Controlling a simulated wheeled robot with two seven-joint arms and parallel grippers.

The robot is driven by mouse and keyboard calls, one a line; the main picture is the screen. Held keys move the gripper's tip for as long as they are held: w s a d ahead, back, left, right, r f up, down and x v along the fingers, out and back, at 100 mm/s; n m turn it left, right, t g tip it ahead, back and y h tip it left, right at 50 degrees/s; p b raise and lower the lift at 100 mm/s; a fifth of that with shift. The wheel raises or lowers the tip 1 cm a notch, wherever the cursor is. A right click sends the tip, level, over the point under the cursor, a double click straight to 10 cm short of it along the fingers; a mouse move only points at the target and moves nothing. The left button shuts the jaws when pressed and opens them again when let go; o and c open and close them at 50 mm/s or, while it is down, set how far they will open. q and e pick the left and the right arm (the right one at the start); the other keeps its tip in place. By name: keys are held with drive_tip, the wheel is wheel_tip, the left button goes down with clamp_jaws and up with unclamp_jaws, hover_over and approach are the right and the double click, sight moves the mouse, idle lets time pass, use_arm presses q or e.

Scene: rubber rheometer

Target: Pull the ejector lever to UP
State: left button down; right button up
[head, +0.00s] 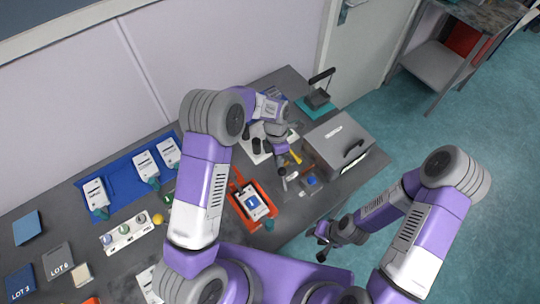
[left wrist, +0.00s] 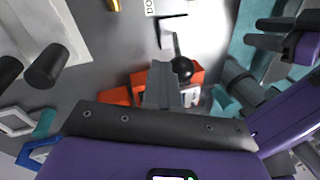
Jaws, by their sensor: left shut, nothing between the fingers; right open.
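The ejector lever shows in the left wrist view as a thin grey rod with a black ball knob (left wrist: 182,68). The rod runs from the knob to a dark bracket near the top, close to a partly cut-off "DO…" label (left wrist: 150,7). My left gripper (left wrist: 162,72) is shut and empty, its fingertips right beside the knob; I cannot tell whether they touch it. In the head view my left gripper (head: 284,182) is over the bench, left of the grey machine (head: 335,142), and the lever is too small to make out. My right gripper (head: 324,241) is open off the bench's front edge.
An orange tray (head: 236,211) with a white device lies just left of my left gripper. A white plate with black cylinders (head: 254,146) stands behind it. Several white devices lie on a blue mat (head: 124,195) at left. A teal-based stand (head: 318,104) is at the back.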

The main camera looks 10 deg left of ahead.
use_arm(q)
drive_tip(key=s+d+p, duration=0.1)
drive_tip(key=s+d, duration=0.6)
drive_tip(key=d, duration=0.1)
drive_tip(key=shift+s+r+y, duration=0.25)
drive_tip(key=shift+r+y, duration=0.05)
drive_tip(key=shift+s+f, duration=0.1)
drive_tip(key=shift+s, duration=0.05)
idle(0.3)
drive_tip(key=s+d+p+v, duration=0.1)
drive_tip(key=d+p+v, duration=0.1)
drive_tip(key=v, duration=1)
drive_tip(key=shift+d+r+t, duration=0.15)
drive_tip(key=shift+r+t, duration=0.15)
drive_tip(key=shift+s, duration=0.2)
